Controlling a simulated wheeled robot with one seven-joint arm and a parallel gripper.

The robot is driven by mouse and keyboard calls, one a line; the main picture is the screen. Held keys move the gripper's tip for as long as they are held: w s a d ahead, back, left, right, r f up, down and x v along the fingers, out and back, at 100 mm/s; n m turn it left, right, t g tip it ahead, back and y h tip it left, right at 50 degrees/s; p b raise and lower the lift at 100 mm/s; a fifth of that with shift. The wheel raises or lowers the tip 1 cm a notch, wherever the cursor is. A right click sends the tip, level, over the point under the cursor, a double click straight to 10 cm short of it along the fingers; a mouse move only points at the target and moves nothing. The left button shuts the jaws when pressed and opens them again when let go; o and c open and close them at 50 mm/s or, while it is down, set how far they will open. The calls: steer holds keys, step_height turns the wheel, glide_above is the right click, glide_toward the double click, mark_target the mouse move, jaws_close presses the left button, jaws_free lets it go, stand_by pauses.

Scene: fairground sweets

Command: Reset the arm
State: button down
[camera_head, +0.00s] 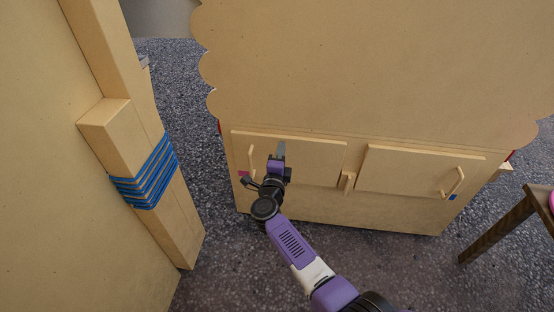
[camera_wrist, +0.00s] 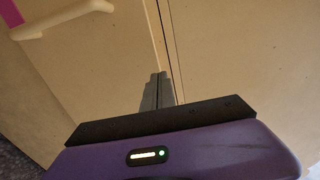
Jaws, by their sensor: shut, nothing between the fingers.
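My gripper (camera_head: 281,150) is shut and empty in the head view. It is in front of the left cupboard door (camera_head: 318,158) of a wooden stall, near that door's upper part. In the wrist view my gripper's grey fingers (camera_wrist: 157,88) are together, pointing at a narrow gap between wooden panels. The left door's handle (camera_head: 251,158) is left of my gripper, and a pale handle also shows at the upper left of the wrist view (camera_wrist: 62,21). Whether the fingertips touch the wood I cannot tell.
The right cupboard door (camera_head: 415,171) has a handle (camera_head: 455,182) at its right side and looks shut. A wooden post wrapped in blue cord (camera_head: 147,176) stands at the left. A dark wooden stool or table (camera_head: 497,226) is at the right edge. Grey speckled floor (camera_head: 215,250) lies between.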

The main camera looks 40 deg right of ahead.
steer(key=p+v, duration=0.1)
steer(key=v, duration=0.4)
steer(key=shift+w, duration=0.1)
steer(key=shift+a, duration=0.1)
